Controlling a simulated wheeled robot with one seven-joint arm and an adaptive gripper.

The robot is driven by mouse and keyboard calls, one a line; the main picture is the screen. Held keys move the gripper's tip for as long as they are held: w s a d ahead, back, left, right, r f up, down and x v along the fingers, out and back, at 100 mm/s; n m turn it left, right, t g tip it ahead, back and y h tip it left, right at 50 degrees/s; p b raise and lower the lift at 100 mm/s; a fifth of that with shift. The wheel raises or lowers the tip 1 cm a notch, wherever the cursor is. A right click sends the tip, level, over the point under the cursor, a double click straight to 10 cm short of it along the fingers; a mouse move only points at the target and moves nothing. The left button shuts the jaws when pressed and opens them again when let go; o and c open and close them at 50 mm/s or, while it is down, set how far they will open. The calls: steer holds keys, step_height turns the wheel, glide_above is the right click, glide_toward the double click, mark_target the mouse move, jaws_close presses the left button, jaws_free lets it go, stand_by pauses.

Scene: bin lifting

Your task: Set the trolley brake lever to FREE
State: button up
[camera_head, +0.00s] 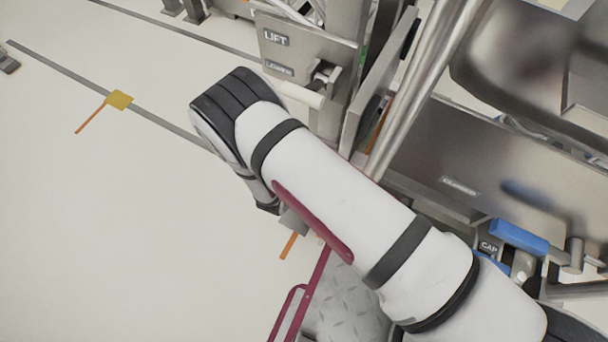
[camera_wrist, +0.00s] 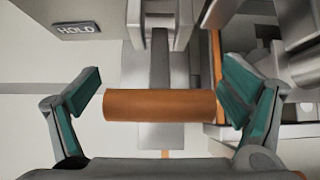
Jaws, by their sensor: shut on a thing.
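The brake lever's orange cylindrical grip (camera_wrist: 150,106) lies crosswise in the middle of the wrist view. Its grey shank (camera_wrist: 160,62) runs up from the grip into a metal bracket. My gripper (camera_wrist: 162,90) has its two teal-padded fingers at the two ends of the grip and is shut on it. A dark plate reading HOLD (camera_wrist: 78,29) is at the upper left of the wrist view. No FREE label shows. In the head view my arm covers the lever, and the gripper is mostly hidden.
A steel post with a LIFT plate (camera_head: 276,38) stands above my arm in the head view. A blue handle (camera_head: 520,237) near a CAP label is at the right. A dark red frame (camera_head: 290,312) and a tread plate (camera_head: 345,305) are below. Open floor (camera_head: 100,230) lies left.

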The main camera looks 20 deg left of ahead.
steer(key=shift+w+r, duration=0.35)
steer(key=shift+r, duration=0.1)
steer(key=o, duration=1.4)
steer(key=shift+s, duration=0.1)
steer(key=shift+s, duration=0.1)
steer(key=v, duration=1.1)
steer(key=shift+s+r, duration=0.2)
steer(key=shift+r, duration=0.15)
steer(key=shift+r, duration=0.1)
